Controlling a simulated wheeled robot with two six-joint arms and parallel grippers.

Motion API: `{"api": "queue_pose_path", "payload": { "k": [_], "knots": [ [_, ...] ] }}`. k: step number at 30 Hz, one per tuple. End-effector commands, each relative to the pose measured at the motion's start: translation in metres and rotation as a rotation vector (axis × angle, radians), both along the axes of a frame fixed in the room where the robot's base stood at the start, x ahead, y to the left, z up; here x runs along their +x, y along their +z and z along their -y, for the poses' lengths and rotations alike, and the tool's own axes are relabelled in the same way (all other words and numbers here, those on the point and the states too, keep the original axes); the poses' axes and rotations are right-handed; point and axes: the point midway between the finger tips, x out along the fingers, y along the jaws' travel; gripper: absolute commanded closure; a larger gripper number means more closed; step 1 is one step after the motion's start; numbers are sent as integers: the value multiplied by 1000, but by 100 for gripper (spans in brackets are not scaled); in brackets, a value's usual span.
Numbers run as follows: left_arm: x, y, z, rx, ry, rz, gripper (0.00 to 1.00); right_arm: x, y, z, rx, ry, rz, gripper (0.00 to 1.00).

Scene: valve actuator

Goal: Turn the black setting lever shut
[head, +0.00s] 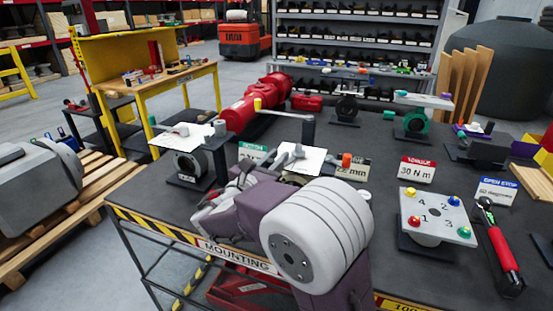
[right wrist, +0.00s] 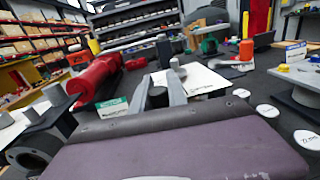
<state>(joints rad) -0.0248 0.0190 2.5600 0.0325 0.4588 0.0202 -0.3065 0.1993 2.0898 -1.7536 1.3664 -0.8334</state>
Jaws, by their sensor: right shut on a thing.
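My right gripper (head: 286,160) reaches over the bench to a small valve unit with a white plate (head: 308,162). In the right wrist view its two grey fingers (right wrist: 158,92) close on a dark, short upright piece (right wrist: 157,98), which appears to be the black setting lever. My purple wrist hides most of the unit's body and the lower part of the lever in both views. A grey stub (right wrist: 174,63) stands on the plate just beyond the fingers. My left gripper is not in view.
A valve (head: 190,163) is to the left, an orange knob (head: 347,160) to the right. A numbered plate (head: 437,216) and a red-handled wrench (head: 502,249) lie further right.

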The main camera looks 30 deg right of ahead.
Motion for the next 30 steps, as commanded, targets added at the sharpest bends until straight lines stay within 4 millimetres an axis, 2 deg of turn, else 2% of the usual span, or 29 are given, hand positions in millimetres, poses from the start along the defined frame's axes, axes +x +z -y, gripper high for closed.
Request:
{"api": "queue_pose_path", "payload": {
  "k": [11,17,23,30],
  "knots": [
    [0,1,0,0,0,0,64,0,-1,0,1,-3,-2,100],
    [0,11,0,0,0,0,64,4,2,-1,1,-42,-4,100],
    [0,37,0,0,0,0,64,13,5,-3,0,-162,-6,100],
    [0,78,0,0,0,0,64,25,7,-2,0,-382,-3,100]
  ]
}}
